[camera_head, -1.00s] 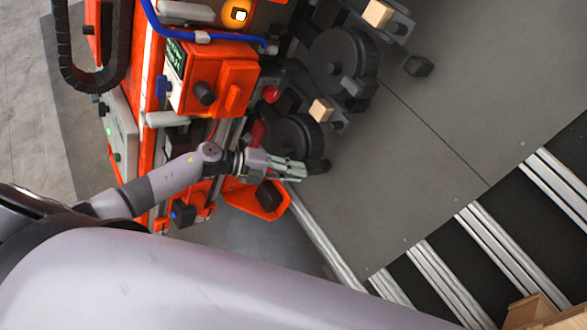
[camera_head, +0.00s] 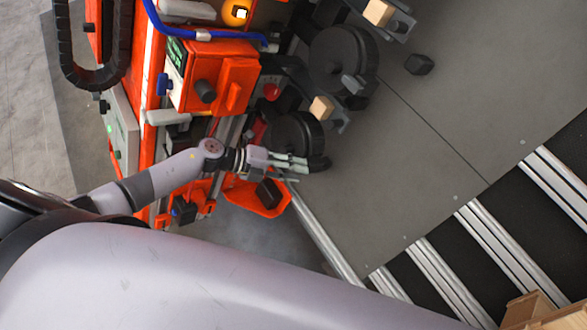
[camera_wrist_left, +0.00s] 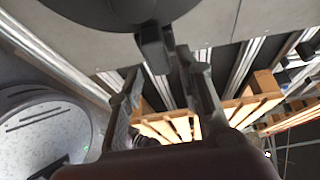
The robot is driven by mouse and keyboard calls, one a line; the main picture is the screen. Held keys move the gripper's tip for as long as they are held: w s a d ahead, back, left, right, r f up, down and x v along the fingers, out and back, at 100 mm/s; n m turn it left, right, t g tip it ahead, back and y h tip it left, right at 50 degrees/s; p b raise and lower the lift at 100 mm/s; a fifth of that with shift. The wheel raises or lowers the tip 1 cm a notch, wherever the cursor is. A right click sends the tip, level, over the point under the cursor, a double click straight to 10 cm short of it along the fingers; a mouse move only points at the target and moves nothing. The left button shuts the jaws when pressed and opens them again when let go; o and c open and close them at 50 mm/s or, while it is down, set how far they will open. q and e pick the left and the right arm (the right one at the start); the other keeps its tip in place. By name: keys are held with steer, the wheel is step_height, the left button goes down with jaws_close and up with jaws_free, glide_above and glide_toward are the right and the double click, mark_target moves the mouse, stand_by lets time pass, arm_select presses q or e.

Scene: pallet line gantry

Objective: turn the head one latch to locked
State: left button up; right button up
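The nearer black round head (camera_head: 293,130) sits low on the orange machine, with a dark latch handle (camera_head: 320,164) at its lower right edge. My left gripper (camera_head: 304,165) is at this handle, below the disc. In the left wrist view, the dark latch handle (camera_wrist_left: 154,48) hangs down from the black disc (camera_wrist_left: 115,8). The two fingers of my left gripper (camera_wrist_left: 160,75) stand apart, with the handle's end between or just beyond their tips. I cannot tell whether they touch it. My right gripper is not in view.
A second black head (camera_head: 335,58) with a grey latch stands above. An orange bin (camera_head: 262,197) lies just under my left gripper. The grey floor plate (camera_head: 440,130) to the right is mostly clear. Metal rails (camera_head: 440,285) and a wooden pallet (camera_head: 535,312) lie at the lower right.

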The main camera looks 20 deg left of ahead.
arm_select(q)
steer(key=v, duration=1.2)
stand_by(0.6)
